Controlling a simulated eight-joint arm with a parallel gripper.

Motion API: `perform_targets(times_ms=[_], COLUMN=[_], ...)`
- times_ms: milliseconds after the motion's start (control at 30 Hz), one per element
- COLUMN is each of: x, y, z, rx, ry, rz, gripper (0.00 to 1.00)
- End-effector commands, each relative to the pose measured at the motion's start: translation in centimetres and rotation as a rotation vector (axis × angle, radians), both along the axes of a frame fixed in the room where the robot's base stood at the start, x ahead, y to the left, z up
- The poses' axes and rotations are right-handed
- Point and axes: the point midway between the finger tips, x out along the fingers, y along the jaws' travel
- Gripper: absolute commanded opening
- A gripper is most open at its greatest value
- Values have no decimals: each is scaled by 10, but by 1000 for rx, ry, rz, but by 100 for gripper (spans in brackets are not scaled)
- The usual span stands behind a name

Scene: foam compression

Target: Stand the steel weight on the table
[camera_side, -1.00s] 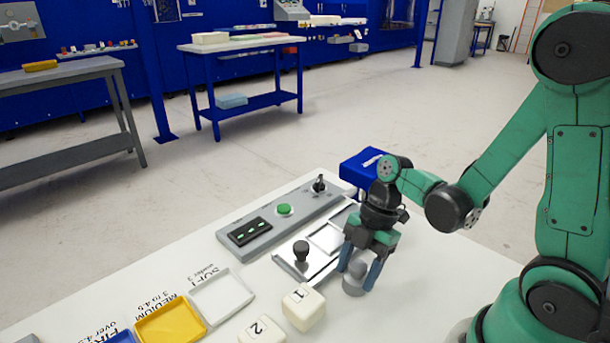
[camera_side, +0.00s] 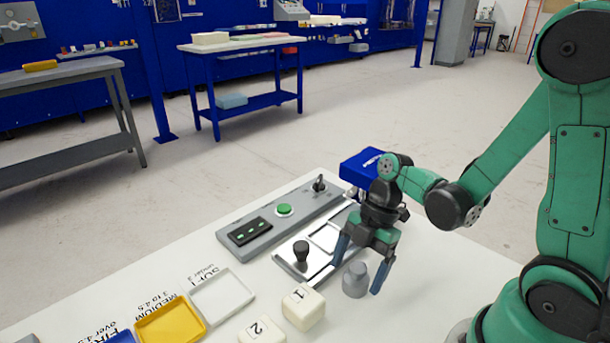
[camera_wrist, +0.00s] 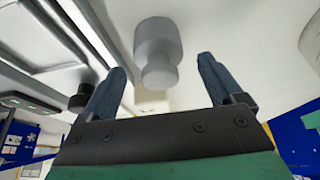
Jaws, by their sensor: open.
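The steel weight (camera_side: 355,280) is a grey stepped cylinder. It stands upright on the white table (camera_side: 418,262), with its narrower part on top. My gripper (camera_side: 360,268) is open, with one blue finger on each side of the weight and a visible gap to each. In the wrist view the weight (camera_wrist: 158,50) shows between the spread fingertips of my gripper (camera_wrist: 160,80), touching neither. The weight's underside is hidden.
A metal plate fixture with a black knob (camera_side: 301,251) lies just left of the weight. Foam block 1 (camera_side: 303,307) and block 2 (camera_side: 262,331) sit in front. A control panel (camera_side: 283,211), a blue box (camera_side: 362,168) and white and yellow trays (camera_side: 170,322) are around. The table at right is clear.

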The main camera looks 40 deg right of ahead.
Motion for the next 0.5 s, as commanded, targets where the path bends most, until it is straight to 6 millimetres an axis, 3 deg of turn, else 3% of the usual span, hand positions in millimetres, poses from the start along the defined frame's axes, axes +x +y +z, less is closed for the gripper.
perform_targets(times_ms=[500], x=[0], y=[-28], z=[67], rx=[0], ry=[0], rz=[-3], gripper=[87])
